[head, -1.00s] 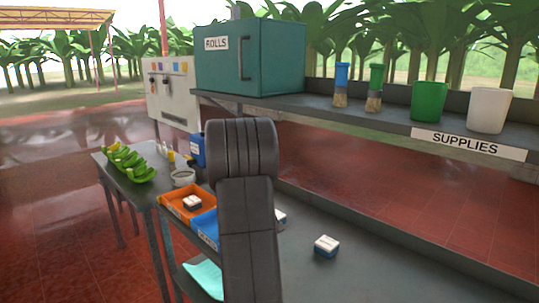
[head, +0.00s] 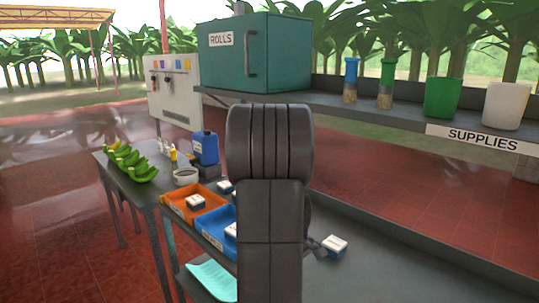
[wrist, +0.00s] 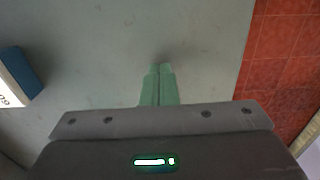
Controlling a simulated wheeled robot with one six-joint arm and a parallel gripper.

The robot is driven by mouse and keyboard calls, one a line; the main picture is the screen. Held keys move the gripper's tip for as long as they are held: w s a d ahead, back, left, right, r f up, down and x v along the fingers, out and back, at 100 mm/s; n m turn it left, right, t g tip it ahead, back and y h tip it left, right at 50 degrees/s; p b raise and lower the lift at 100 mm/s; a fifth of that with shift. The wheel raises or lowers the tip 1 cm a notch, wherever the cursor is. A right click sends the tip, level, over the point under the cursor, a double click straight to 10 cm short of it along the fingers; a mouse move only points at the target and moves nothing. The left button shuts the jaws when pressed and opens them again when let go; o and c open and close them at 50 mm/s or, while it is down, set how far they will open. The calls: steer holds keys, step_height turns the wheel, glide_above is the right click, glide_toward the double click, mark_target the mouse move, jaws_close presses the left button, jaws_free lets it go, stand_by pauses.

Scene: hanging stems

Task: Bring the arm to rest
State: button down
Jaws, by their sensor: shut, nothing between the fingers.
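My gripper (wrist: 160,72) shows in the wrist view with its two pale green fingers pressed together. They are empty and point over the bare grey bench top (wrist: 130,35). In the head view my dark arm stands upright in the middle and hides most of the gripper. A dark part of it shows at the arm's right side, near a small white and blue box (head: 335,245). In the wrist view a blue and white box (wrist: 17,75) lies at the left edge, apart from the fingers.
An orange tray (head: 178,207) and a blue tray (head: 212,237) hold small boxes, left of my arm. Green bananas (head: 131,160) and a blue jug (head: 205,148) stand farther back. The shelf (head: 400,116) carries a teal cabinet (head: 255,55), brushes and cups. The right bench is mostly clear.

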steer(key=s+d, duration=0.5)
steer(key=s+d+b, duration=0.1)
steer(key=s+d, duration=0.4)
steer(key=shift+s+d, duration=0.2)
steer(key=shift+s, duration=0.05)
step_height(320, 180, up, 10)
steer(key=shift+s+d, duration=0.15)
